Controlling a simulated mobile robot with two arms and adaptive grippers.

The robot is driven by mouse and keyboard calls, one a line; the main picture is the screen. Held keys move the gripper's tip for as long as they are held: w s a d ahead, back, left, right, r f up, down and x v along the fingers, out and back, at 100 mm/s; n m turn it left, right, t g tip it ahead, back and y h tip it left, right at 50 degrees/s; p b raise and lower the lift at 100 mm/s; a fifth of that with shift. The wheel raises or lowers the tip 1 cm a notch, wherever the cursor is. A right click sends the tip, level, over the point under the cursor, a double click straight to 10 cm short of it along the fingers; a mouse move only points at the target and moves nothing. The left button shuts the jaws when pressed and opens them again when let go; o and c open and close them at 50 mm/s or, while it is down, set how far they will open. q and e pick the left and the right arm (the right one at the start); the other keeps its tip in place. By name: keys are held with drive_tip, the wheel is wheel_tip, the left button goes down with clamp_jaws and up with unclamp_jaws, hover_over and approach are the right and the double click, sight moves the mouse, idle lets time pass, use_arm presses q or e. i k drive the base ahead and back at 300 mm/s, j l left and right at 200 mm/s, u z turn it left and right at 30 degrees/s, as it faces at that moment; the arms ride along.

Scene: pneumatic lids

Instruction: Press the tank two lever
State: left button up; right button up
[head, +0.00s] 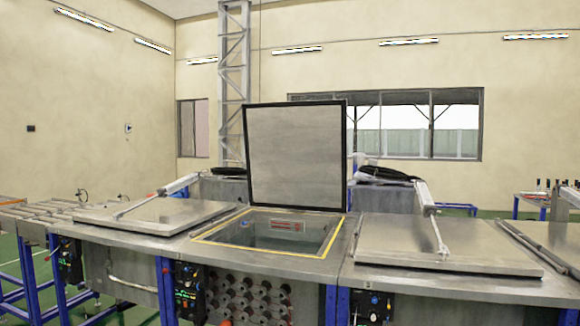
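Three steel tanks stand side by side in the head view. The middle tank (215,238) has its lid (294,155) raised upright, showing the yellow-edged opening. The left tank's lid (155,214) and the right tank's lid (440,245) lie flat and closed. Small black control panels sit on the fronts: one at left (69,260), one at the middle (188,292) and one at right (371,306). Their levers are too small to tell apart, and I see no label saying which is tank two. Neither of my grippers is in view.
Pneumatic cylinders (424,197) attach to the lids. Blue legs (168,292) support the tanks, and round fittings (248,298) cover the middle tank's front. A roller conveyor (30,212) stands at the left. A lattice column (234,80) rises behind. Green floor shows at lower left.

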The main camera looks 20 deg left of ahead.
sight(165, 271)
drive_tip(key=u, duration=1.3)
drive_tip(key=i+u, duration=0.15)
drive_tip(key=i, duration=0.7)
drive_tip(key=i+u, duration=0.15)
drive_tip(key=i, duration=0.7)
drive_tip(key=i+l+u, duration=0.15)
drive_tip(key=i, duration=0.7)
